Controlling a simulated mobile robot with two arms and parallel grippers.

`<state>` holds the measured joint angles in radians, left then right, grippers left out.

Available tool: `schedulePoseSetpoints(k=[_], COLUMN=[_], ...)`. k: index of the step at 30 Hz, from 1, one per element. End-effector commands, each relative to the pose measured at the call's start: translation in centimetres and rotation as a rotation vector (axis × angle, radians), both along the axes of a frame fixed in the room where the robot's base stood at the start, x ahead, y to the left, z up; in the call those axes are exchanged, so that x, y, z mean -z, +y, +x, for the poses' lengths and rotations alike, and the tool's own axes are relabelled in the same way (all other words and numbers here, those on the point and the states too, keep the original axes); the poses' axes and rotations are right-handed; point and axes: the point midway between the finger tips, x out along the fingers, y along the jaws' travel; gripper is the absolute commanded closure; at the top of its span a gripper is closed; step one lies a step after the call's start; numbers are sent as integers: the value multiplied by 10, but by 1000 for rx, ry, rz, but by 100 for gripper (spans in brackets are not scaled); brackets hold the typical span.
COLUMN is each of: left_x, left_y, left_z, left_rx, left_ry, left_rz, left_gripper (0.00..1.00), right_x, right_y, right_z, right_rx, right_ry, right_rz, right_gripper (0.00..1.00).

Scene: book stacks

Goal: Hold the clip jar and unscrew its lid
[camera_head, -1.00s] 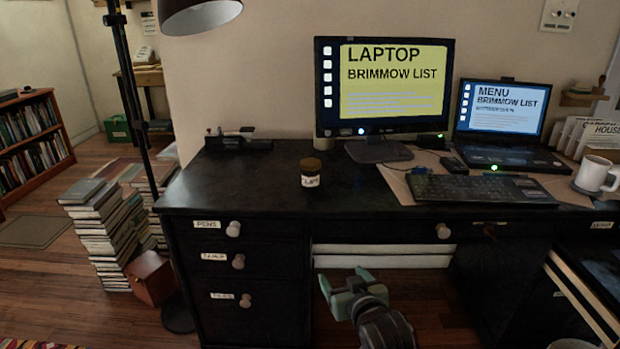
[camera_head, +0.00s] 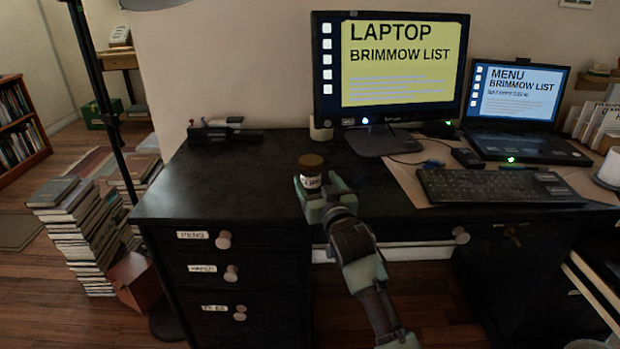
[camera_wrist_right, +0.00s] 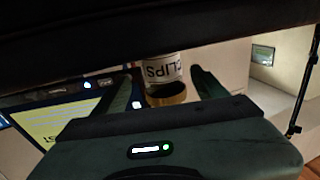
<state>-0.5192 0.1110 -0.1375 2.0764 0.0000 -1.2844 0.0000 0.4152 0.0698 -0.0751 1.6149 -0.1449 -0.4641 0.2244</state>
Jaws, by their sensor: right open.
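The clip jar (camera_head: 311,172) stands upright on the black desk, with a brown lid (camera_head: 311,160) on top and a white label. In the right wrist view the jar (camera_wrist_right: 162,72) appears upside down and its label reads CLIPS. My right gripper (camera_head: 324,184) is open at the front of the jar, with one finger on each side of it. In the right wrist view the fingers show at both sides of the jar with gaps between. Whether either finger touches it I cannot tell. My left gripper is not in view.
A monitor (camera_head: 390,65), a laptop (camera_head: 514,105) and a keyboard (camera_head: 498,186) stand on the desk to the right of the jar. A stapler-like black object (camera_head: 225,133) lies at the back left. The desk top (camera_head: 225,175) left of the jar is clear.

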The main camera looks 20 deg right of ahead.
Motion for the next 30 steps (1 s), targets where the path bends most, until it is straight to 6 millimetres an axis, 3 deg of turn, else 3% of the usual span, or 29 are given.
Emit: schedulePoseSetpoints(k=[9,17,20,25,30], left_x=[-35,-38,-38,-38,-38], left_y=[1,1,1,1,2], left_z=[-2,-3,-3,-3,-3], left_rx=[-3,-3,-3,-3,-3], left_ry=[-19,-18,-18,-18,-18], left_rz=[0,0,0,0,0], left_gripper=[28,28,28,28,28], right_x=[0,-1,-1,-1,-2], right_y=[3,3,3,3,3], right_z=[43,46,46,46,46], right_rx=[0,0,0,0,0], right_ry=[0,1,1,1,-1], right_rz=[-2,-1,-1,-1,-1], right_gripper=[27,27,49,97,99])
